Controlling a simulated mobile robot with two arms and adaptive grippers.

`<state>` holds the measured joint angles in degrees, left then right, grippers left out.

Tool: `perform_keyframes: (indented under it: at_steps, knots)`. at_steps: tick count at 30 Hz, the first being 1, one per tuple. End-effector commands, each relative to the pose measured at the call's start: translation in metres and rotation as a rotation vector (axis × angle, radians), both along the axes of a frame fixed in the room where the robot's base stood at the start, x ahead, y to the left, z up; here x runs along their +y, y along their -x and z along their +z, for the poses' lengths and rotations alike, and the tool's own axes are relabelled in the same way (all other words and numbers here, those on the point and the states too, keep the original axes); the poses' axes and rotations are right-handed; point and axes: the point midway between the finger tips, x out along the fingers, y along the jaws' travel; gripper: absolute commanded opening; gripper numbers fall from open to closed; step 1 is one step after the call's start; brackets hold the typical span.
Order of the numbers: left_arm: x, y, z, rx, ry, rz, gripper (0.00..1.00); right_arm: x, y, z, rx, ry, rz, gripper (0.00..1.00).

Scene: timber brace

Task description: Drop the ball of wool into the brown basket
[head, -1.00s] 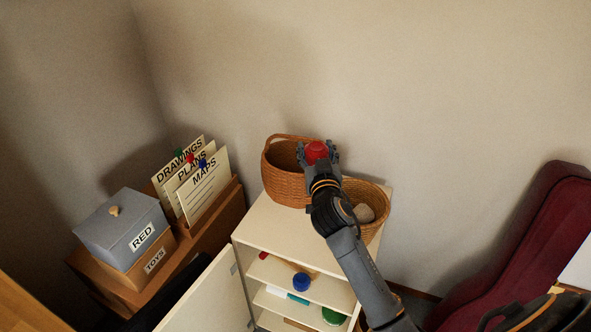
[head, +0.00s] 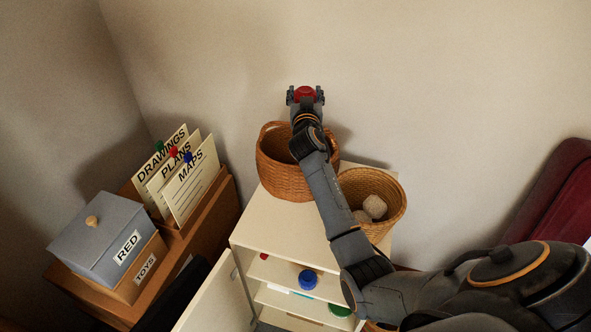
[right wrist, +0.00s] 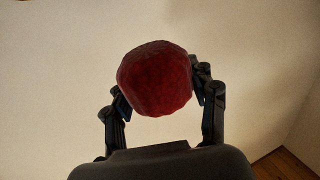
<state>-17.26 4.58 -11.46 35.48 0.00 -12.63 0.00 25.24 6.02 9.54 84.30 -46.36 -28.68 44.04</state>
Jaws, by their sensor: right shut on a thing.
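My right gripper (head: 306,96) is shut on the red ball of wool (head: 306,91). In the right wrist view the ball (right wrist: 155,78) sits between the two fingers, with a pale wall behind it. In the head view the gripper and ball appear above and behind the brown basket (head: 272,170), which has a handle and stands on the cabinet top. My arm crosses in front of part of this basket and hides some of its opening. My left gripper is out of view.
A lighter wicker basket (head: 390,215) with pale balls (head: 373,206) stands to the right on the cream cabinet (head: 280,222). The cabinet door (head: 212,295) is open. A grey box (head: 102,236) and card signs (head: 190,182) are at left. The wall is close behind.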

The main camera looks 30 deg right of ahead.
Motion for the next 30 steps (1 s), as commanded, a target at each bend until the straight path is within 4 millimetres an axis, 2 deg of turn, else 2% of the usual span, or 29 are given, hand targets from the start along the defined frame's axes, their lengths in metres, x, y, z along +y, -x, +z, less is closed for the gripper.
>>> perform_keyframes:
  at_steps: [1,6,17,18,21,30]
  knots:
    - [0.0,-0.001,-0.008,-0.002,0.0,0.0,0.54,0.0,0.0,-0.009,0.0,0.002,0.0,0.26]
    - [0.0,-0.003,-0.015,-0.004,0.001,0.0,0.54,0.0,0.0,-0.02,0.0,0.001,0.0,0.26]
    - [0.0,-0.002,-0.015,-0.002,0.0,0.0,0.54,0.0,0.0,-0.022,0.0,0.001,0.0,0.26]
    - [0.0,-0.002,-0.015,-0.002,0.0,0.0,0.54,0.0,0.0,-0.022,0.0,0.001,0.0,0.65]
    - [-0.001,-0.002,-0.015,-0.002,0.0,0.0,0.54,0.0,0.0,-0.022,0.0,0.001,0.0,0.84]
    - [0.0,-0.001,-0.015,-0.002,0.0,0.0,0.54,0.0,0.0,-0.022,0.0,0.0,0.0,0.84]
